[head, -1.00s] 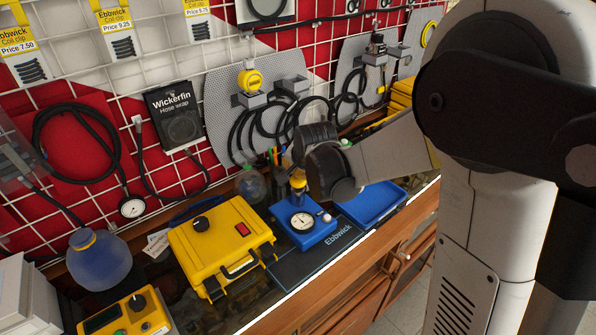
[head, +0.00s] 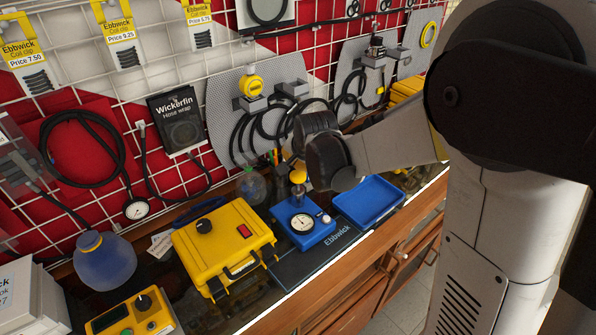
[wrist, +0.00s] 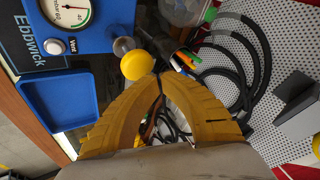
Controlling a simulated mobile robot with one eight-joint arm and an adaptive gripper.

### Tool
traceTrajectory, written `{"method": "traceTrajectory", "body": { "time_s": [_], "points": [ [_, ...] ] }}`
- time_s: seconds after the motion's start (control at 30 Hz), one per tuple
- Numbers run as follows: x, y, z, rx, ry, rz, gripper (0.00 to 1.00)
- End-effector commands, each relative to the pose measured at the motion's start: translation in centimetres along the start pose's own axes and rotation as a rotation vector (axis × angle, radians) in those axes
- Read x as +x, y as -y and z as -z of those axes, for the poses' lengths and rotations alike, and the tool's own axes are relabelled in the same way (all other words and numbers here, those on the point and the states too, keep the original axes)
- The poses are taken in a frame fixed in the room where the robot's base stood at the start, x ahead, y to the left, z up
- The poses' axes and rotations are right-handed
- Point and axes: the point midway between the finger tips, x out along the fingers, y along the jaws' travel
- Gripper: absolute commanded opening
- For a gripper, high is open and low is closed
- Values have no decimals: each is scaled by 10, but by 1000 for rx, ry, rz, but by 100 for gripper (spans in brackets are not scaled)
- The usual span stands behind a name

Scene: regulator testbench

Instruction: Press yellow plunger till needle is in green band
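The blue test block (head: 318,236) stands on the bench with a round white gauge (head: 302,222) on top. Its yellow plunger (head: 298,174) rises on a metal stem behind the gauge. In the wrist view the yellow plunger (wrist: 137,65) is a round knob just left of my fingertips. My gripper (wrist: 160,76) has its two yellow fingers together at the tips, with nothing seen between them. Whether they touch the knob is unclear. The gauge (wrist: 68,12) is cut off by the top edge there; a green arc shows, but the needle position cannot be read.
A blue tray (head: 372,220) lies right of the block, and a yellow case (head: 205,258) stands left. A clear bottle (head: 252,188) stands behind. Black hoses (wrist: 245,60) hang on the perforated panel near my fingers. The bench's front edge runs below.

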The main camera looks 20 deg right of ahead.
Motion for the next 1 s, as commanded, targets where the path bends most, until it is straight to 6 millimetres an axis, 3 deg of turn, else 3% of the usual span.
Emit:
{"method": "traceTrajectory", "body": {
  "time_s": [0.27,0.77,1.0],
  "points": [
    [-1,1,1,0,0,0,0],
    [-38,20,20,0,0,0,0],
    [-40,21,21,0,0,0,0]
  ]
}}
